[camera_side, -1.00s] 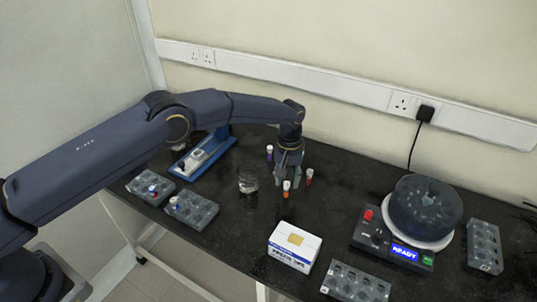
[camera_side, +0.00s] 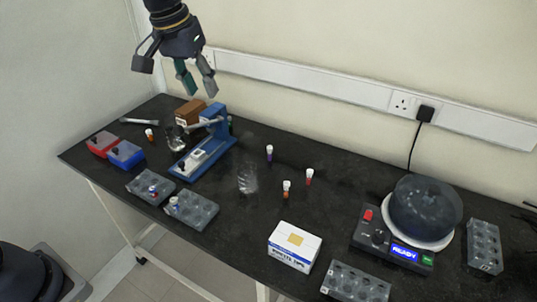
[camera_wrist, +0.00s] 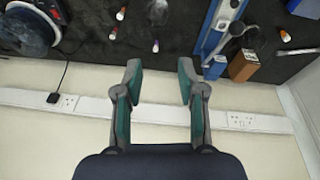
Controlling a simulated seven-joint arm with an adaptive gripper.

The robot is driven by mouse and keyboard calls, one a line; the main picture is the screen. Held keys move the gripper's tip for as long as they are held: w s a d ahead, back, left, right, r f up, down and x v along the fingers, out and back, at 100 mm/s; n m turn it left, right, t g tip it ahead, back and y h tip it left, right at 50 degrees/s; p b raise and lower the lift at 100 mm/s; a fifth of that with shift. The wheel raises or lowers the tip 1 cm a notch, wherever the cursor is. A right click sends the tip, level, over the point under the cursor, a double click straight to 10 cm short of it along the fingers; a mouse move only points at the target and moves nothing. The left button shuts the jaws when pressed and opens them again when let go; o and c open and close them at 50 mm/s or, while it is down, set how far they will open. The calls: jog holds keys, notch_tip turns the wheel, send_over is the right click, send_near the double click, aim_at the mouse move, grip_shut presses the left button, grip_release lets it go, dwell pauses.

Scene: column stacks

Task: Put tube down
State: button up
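My gripper (camera_side: 196,84) is raised high above the back left of the table, by the wall. It is open and empty; the wrist view also shows the fingers (camera_wrist: 160,68) spread with nothing between them. An orange tube with a white cap (camera_side: 286,189) stands upright on the bare black table near the middle. A red tube (camera_side: 309,177) and a purple tube (camera_side: 269,154) stand upright near it, apart from each other. Another orange tube (camera_side: 150,135) stands at the far left. All these tubes are well away from my gripper.
A clear glass vessel (camera_side: 247,182) stands left of the middle tubes. A blue stand (camera_side: 215,140), a brown block (camera_side: 190,110) and tube racks (camera_side: 192,212) are on the left. A white box (camera_side: 294,248) is in front; a centrifuge-like device (camera_side: 424,210) stands right.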

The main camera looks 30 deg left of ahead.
jog(key=s+a+f+t, duration=0.1)
jog(key=s+a, duration=0.2)
jog(key=s, duration=0.8)
jog(key=s+a+f+m+t, duration=0.1)
jog(key=s+a, duration=0.3)
jog(key=s, duration=0.7)
jog(key=shift+s+a+m+t+y, duration=0.2)
jog(key=shift+m+t+y, duration=0.1)
jog(key=shift+o, duration=0.9)
